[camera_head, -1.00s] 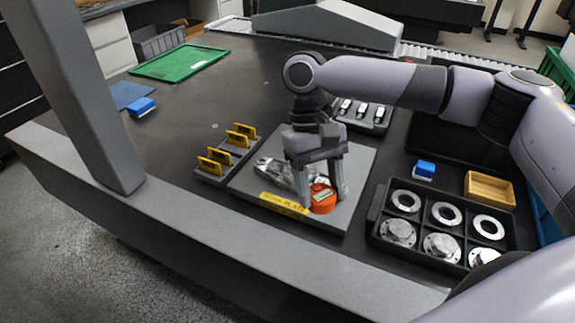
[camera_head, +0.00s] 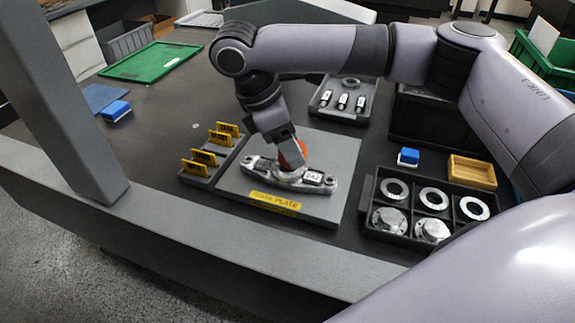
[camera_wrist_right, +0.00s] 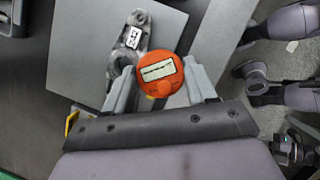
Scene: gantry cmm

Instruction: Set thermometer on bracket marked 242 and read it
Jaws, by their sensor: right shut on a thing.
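The bracket marked 242 (camera_head: 262,170) is a grey metal casting lying on the soak plate (camera_head: 335,150); its white 242 label faces up at its right end. It also shows in the right wrist view (camera_wrist_right: 133,38). The orange thermometer (camera_wrist_right: 158,74) has a pale display, whose reading is too blurred to make out. My right gripper (camera_wrist_right: 160,88) is shut on the thermometer. In the head view the gripper (camera_head: 285,150) hides most of the thermometer (camera_head: 293,153), which is above or against the bracket's middle; contact cannot be told. My left gripper is not in view.
A rack of yellow tags (camera_head: 212,152) stands left of the plate. A black divided tray (camera_head: 368,205) with metal rings and discs is at right, near a wooden tray (camera_head: 472,172) and a blue block (camera_head: 408,156). A small grey tray (camera_head: 342,98) is behind the plate.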

